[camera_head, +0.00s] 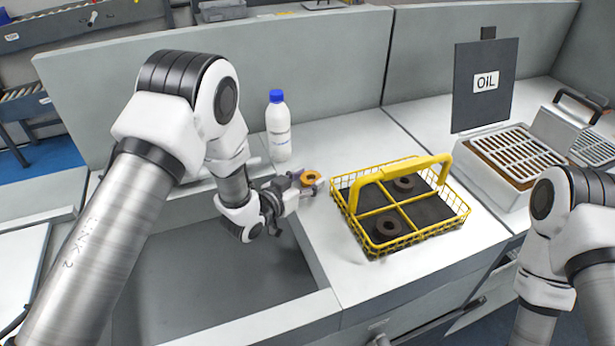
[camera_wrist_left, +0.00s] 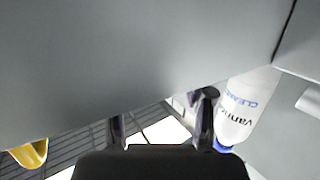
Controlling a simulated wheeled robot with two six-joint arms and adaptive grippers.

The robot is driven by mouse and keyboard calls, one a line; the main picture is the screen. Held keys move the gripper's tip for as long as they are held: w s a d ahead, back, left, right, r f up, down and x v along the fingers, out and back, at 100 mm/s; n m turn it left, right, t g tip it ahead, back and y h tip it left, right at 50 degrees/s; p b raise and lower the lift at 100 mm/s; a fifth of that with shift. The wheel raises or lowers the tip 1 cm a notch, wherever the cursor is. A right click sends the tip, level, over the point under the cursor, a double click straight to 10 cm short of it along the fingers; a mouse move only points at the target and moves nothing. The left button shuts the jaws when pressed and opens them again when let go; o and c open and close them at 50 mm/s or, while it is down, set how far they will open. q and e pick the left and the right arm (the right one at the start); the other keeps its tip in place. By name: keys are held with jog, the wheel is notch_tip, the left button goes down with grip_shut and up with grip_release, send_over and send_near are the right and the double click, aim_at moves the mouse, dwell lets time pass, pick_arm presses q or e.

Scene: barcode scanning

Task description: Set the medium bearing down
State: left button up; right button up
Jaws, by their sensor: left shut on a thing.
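An orange-brown ring, which I take as the medium bearing (camera_head: 312,176), is at the fingertips of my left gripper (camera_head: 302,184) in the head view. The gripper is shut on it, over the light counter, left of the yellow wire basket (camera_head: 463,214). In the left wrist view the gripper's two fingers (camera_wrist_left: 160,124) show at the bottom; I cannot make out the bearing there. My right gripper is outside both views; only part of that arm shows.
A white bottle with a blue cap (camera_head: 278,130) stands behind the gripper; it also shows in the left wrist view (camera_wrist_left: 240,105). A grey sunken basin (camera_head: 220,295) lies front left. A dark OIL sign (camera_head: 485,105) and a slatted metal unit (camera_head: 515,155) are at the right.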

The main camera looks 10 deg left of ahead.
pick_arm(q)
jog(key=shift+f, duration=0.2)
jog(key=o, duration=1.3)
jog(key=shift+c, duration=0.2)
jog(key=shift+r, duration=0.15)
